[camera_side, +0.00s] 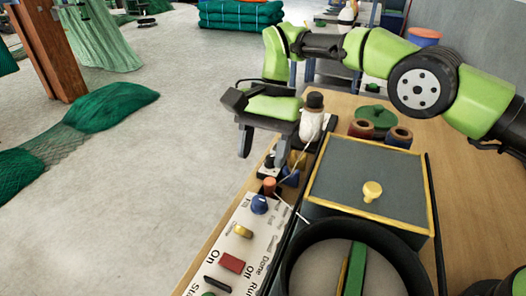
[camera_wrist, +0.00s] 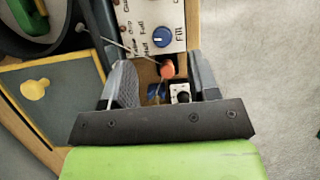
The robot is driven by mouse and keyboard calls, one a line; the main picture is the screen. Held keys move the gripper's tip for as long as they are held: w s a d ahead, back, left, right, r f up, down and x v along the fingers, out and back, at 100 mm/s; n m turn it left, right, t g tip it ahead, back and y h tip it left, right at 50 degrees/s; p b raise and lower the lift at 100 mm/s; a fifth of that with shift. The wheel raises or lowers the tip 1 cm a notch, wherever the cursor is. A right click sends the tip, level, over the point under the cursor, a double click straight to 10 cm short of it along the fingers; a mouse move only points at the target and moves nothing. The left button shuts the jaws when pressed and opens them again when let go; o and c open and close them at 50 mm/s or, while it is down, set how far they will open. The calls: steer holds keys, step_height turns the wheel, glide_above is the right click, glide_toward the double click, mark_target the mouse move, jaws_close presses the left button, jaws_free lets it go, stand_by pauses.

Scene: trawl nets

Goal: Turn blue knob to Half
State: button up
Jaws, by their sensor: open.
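The blue knob (camera_side: 259,204) sits near the far end of the white control panel (camera_side: 213,250), beside the word "Fill". In the wrist view the blue knob (camera_wrist: 162,38) shows with small labels, "Half" and "Full", on its left. Which label its pointer faces is too small to tell. My gripper (camera_side: 267,150) is open and empty, up above the far end of the bench, beyond the knob. In the wrist view the knob lies just ahead of the gap between the fingers (camera_wrist: 160,64), apart from them.
An orange-topped lever (camera_side: 269,186) stands just beyond the knob, between the fingers in the wrist view. A yellow knob (camera_side: 242,231) and red switch (camera_side: 232,263) are nearer.

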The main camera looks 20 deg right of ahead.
mark_target(259, 198)
steer(key=f+n+t+h, duration=0.1)
steer(key=f+n, duration=0.1)
steer(key=f, duration=0.1)
steer(key=f+n+t+h, duration=0.1)
steer(key=f+n, duration=0.1)
steer(key=f, duration=0.1)
steer(key=s+a+f+n+t+h, duration=0.1)
steer(key=f+n, duration=0.2)
steer(key=f, duration=0.1)
steer(key=shift+a, duration=0.1)
stand_by(0.3)
steer(key=c, duration=0.9)
steer(key=shift+c, duration=0.2)
